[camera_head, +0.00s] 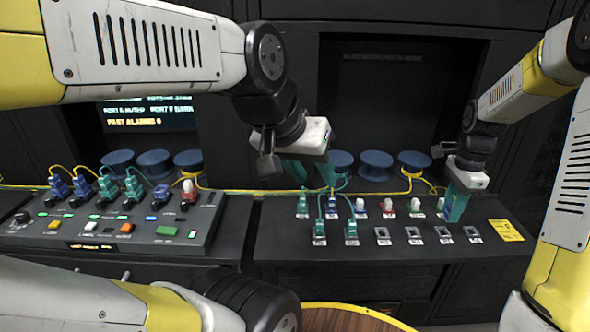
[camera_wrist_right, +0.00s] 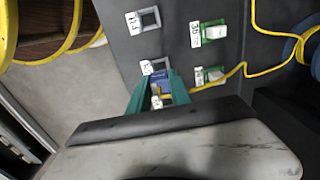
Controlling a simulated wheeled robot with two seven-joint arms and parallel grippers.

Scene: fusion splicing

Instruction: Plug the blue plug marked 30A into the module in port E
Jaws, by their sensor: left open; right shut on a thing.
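A blue plug (camera_wrist_right: 162,88) sits between the teal fingers of my right gripper (camera_wrist_right: 158,94) in the right wrist view. In the head view my right gripper (camera_head: 454,208) points down at the right end of the right panel, and only a sliver of blue shows there. The marking on the plug is not readable. The module (camera_head: 150,246) is the sloped console at the left, with blue, teal and red-and-white plugs along its back row. Its port letters are too small to read. My left gripper (camera_head: 308,174) is open above the left part of the right panel.
The right panel (camera_head: 400,262) holds several plugs and empty square sockets, with a yellow label (camera_head: 505,230) at its right end. Blue spools (camera_head: 375,163) with yellow cables stand behind. A partly hidden screen (camera_head: 150,115) is behind the module. A round yellow-rimmed table (camera_head: 350,318) is in front.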

